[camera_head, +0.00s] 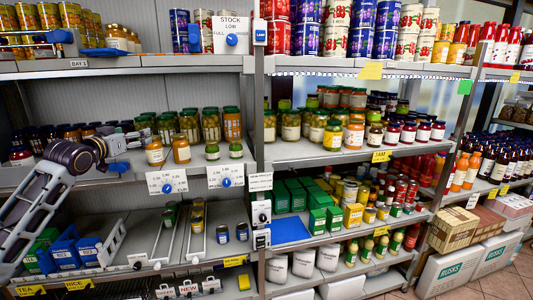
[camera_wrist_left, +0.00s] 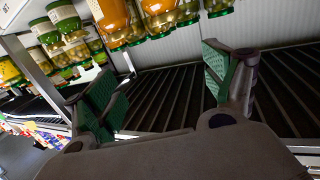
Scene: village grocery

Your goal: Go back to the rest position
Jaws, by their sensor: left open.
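My left arm comes in from the left in the head view. Its left gripper (camera_head: 128,143) is at the middle shelf on the left, close to the jars there and partly hard to make out. In the left wrist view the gripper (camera_wrist_left: 160,92) shows two fingers with green pads spread wide apart. Nothing is between them, and a dark ribbed surface (camera_wrist_left: 165,95) lies behind. Orange jars (camera_wrist_left: 113,20) and green-lidded jars (camera_wrist_left: 65,25) show near the top of that view, apart from the fingers. My right gripper is in neither view.
An orange jar (camera_head: 154,151) and a second one (camera_head: 181,150) stand at the front of the middle shelf (camera_head: 200,172), right of the gripper. Blue bins (camera_head: 65,252) stand on the shelf below. Shelves at right are densely stocked.

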